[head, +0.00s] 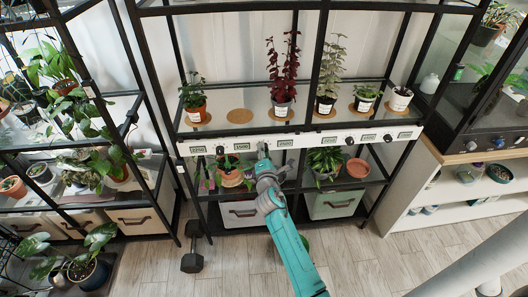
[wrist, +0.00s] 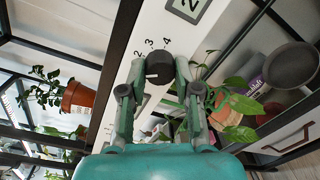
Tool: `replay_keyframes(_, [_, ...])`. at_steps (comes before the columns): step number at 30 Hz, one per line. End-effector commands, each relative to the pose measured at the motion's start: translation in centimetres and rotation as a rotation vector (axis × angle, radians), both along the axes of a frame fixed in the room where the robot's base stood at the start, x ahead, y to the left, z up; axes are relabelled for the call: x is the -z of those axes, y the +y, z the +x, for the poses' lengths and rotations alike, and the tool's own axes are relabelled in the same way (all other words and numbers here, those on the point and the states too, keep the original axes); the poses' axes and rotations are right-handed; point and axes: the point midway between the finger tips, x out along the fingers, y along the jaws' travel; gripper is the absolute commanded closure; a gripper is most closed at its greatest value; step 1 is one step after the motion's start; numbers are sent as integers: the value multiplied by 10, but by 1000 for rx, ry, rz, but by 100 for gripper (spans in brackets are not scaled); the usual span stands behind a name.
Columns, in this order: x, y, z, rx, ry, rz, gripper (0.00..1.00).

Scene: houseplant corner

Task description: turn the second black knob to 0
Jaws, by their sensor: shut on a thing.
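The second black knob from the left sits on the white panel (head: 330,138) along the shelf front. In the wrist view this knob (wrist: 159,67) is between my fingers, with a short white mark on its left side. The printed numbers 2, 3 and 4 show above it. The mark points left, below the 2, and my left finger hides that part of the scale. My gripper (wrist: 160,78) is shut on the knob, one finger on each side. In the head view my gripper (head: 262,150) covers this knob.
Another black knob (head: 220,150) is to the left, and more are to the right with grey displays between. Potted plants stand on the shelf above, including a dark red one (head: 283,75). A plant in a terracotta pot (head: 229,176) stands just below the panel. A dumbbell (head: 193,250) is on the floor.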

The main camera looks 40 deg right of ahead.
Motion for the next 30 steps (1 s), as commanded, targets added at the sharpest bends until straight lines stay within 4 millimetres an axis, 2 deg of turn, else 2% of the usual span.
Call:
replay_keyframes(18, [2, 1, 0, -2, 321, -473, 100])
replay_keyframes(30, [3, 0, 0, -2, 459, -678, 100])
